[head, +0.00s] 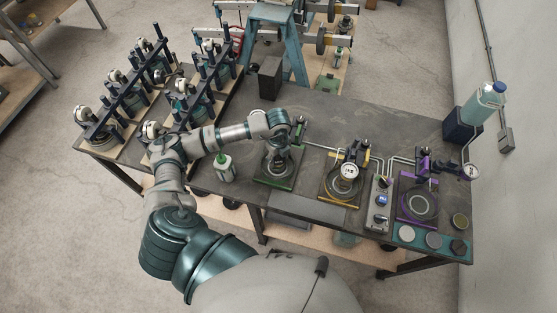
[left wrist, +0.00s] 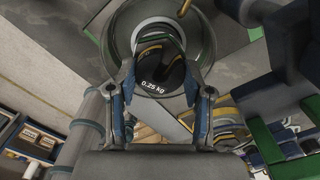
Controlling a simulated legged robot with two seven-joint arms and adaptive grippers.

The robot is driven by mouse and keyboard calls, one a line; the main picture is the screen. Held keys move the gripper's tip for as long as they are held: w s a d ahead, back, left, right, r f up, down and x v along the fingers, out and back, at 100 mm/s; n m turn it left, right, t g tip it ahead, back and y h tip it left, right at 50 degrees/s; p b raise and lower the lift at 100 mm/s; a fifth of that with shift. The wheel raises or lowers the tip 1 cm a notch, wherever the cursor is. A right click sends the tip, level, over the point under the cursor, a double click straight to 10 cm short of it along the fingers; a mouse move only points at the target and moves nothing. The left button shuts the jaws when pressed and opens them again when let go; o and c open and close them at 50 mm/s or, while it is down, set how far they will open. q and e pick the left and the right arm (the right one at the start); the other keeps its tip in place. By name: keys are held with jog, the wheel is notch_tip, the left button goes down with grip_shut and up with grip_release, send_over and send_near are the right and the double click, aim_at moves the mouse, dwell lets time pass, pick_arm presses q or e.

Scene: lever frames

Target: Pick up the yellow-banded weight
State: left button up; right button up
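The yellow-banded weight (left wrist: 160,66) is dark, marked "0.25 kg", and sits between the two fingers of my left gripper (left wrist: 161,80) in the left wrist view. The fingertips flank it closely on both sides. I cannot tell whether they press on it. Behind it is a round, pale-ringed plate. In the head view my left gripper (head: 279,148) points down over the green-edged station (head: 290,184), and the weight is largely hidden there by the gripper. My right gripper is not in view.
A yellow-edged station with a dial (head: 348,171) and a purple-edged station (head: 416,205) stand to the right. A green-and-white bottle (head: 223,167) is left of the gripper. Racks of dark devices (head: 123,103) fill the table's left end.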

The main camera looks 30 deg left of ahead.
pick_arm(q)
jog(key=shift+a, duration=0.15)
jog(key=shift+a+r, duration=0.1)
